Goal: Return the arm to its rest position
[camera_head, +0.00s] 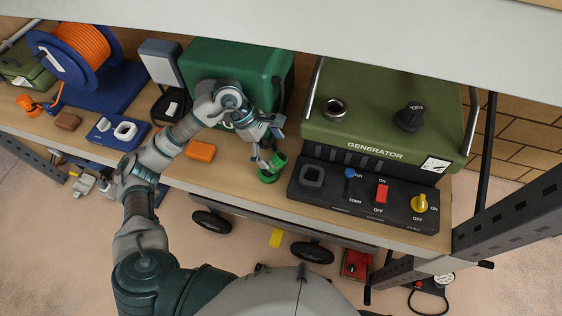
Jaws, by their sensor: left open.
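My left arm comes in from the bottom left and bends over the bench. Its gripper (268,148) is open, above the front part of the bench. A small green piece (271,170) with an upright, tilted part is just below the fingers. I cannot tell whether the fingers touch it. The green generator (385,110) stands to the right of the gripper, with a black filler cap (410,116) on top. Its front panel carries a blue START switch (350,173), a red switch (381,193) and a yellow knob (419,203). My right gripper is not in view.
A dark green case (225,60) is behind my left wrist. An orange block (201,151), a blue block (117,131) and an orange cable reel (80,45) are on the wooden bench. A shelf edge (330,32) overhangs the back. A dark metal upright (510,212) is at right.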

